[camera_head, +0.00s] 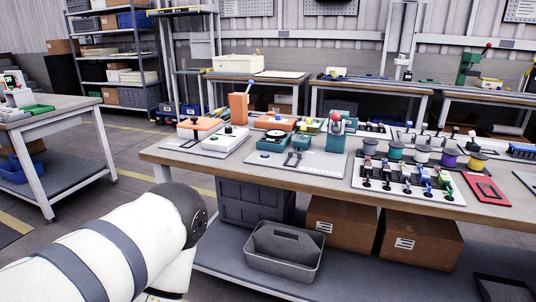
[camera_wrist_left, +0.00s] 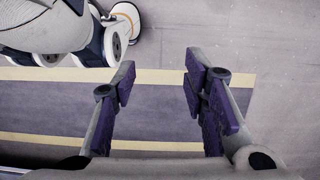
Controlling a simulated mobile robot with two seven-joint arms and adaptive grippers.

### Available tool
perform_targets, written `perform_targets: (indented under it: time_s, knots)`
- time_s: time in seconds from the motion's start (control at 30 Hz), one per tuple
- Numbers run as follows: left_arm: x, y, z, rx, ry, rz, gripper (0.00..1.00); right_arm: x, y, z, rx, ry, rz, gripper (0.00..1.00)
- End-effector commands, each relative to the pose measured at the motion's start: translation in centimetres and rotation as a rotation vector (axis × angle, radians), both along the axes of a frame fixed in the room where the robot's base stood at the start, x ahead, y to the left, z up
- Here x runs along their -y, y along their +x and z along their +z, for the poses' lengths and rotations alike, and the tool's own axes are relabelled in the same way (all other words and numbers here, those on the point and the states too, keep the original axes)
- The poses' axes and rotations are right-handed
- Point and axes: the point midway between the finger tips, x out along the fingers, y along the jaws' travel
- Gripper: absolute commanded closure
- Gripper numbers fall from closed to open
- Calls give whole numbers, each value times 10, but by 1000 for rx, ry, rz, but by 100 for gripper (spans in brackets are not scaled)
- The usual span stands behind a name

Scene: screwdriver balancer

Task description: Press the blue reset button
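A small blue round button (camera_head: 264,155) sits near the front edge of a grey plate (camera_head: 325,171) on the workbench, left of a black tool-shaped piece. I take it for the reset button; its label is too small to read. My left gripper (camera_wrist_left: 158,78) shows in the left wrist view with its two purple-padded fingers spread apart and nothing between them. Below it are bare floor and yellow floor lines, away from the button. In the head view only my white left arm shows at lower left; its gripper is out of that picture. My right gripper is in neither view.
The workbench (camera_head: 230,181) also carries an orange device (camera_head: 238,107), a teal device with a red ball (camera_head: 336,128), several spools and a red frame (camera_head: 486,190). A grey tote (camera_head: 284,252) and cardboard boxes stand on its lower shelf. Floor left of the bench is clear.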

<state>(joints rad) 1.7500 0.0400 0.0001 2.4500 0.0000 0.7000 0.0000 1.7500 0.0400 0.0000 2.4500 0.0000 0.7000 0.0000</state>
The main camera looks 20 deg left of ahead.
Motion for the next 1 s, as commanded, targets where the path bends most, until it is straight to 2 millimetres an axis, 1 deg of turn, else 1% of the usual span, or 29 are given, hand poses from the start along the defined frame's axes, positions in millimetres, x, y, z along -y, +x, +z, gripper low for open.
perform_targets:
  time_s: [0.4, 0.43, 0.6, 1.0]
  knots:
    - [0, 0, 0, 0, 0, 0, 60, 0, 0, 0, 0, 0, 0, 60]
    - [0, 0, 0, 0, 0, 0, 62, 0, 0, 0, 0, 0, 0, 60]
    - [0, 0, 0, 0, 0, 0, 100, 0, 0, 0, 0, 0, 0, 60]
    - [0, 0, 0, 0, 0, 0, 100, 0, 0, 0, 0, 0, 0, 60]
